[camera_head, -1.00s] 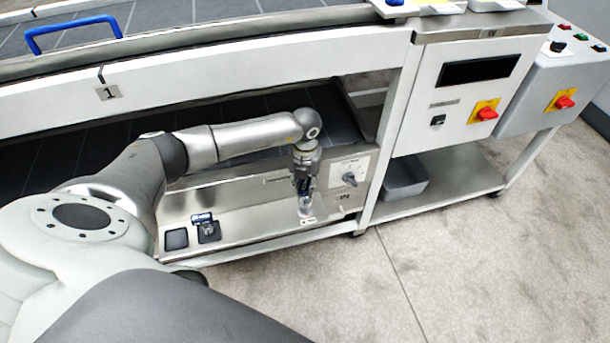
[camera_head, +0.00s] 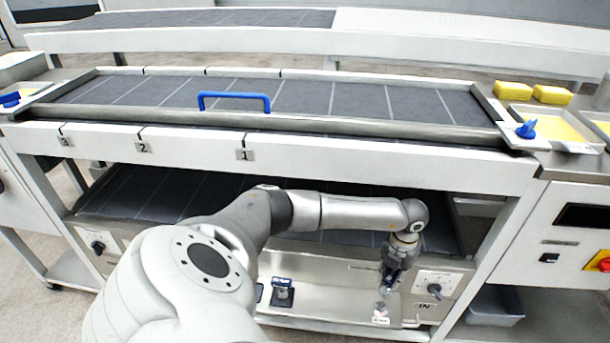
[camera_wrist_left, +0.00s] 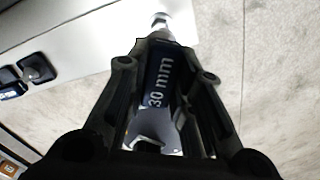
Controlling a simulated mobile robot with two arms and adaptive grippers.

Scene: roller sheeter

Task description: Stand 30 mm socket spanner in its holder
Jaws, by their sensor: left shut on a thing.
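My left gripper (camera_head: 388,284) is shut on the 30 mm socket spanner, low over the right end of the steel shelf. In the left wrist view the spanner (camera_wrist_left: 160,80) lies between the fingers (camera_wrist_left: 165,100), its dark handle marked "30 mm". A bright open jaw shows at its near end, and a round silver part at its far end. In the head view a small silver piece (camera_head: 380,308) sits below the fingertips by a white label; I cannot tell whether it is spanner or holder, or whether they touch. My right gripper is not in view.
To the left on the shelf (camera_head: 335,302) are a dark block with a blue-labelled tool (camera_head: 282,290) and a dark square pad (camera_head: 259,292). A knob panel (camera_head: 433,286) stands close right of the gripper. The belt and its frame (camera_head: 380,165) are above the arm.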

